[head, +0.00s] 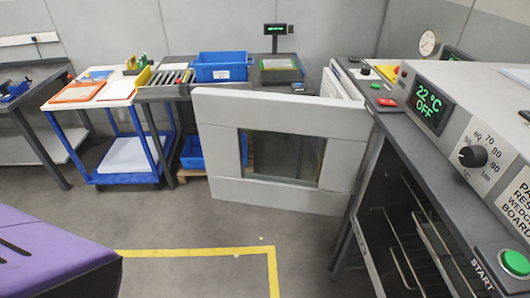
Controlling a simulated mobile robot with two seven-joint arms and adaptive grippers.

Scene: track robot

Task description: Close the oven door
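The oven (452,118) stands at the right. It has a grey control panel with a green display reading 22 °C OFF, a black dial and a green START button (515,262). Its door (215,125) is a pale grey panel with a dark window. The door stands wide open, swung out to the left from the far side of the oven front. The dark oven cavity (385,205) is exposed and wire racks (415,250) show inside. Neither of my grippers is in view.
Behind the door are a bench with a blue bin (220,68) and a small roller conveyor (165,78). A blue-framed cart (125,148) stands at the left. Grey floor (200,222) with yellow tape (190,252) lies open in front of the door.

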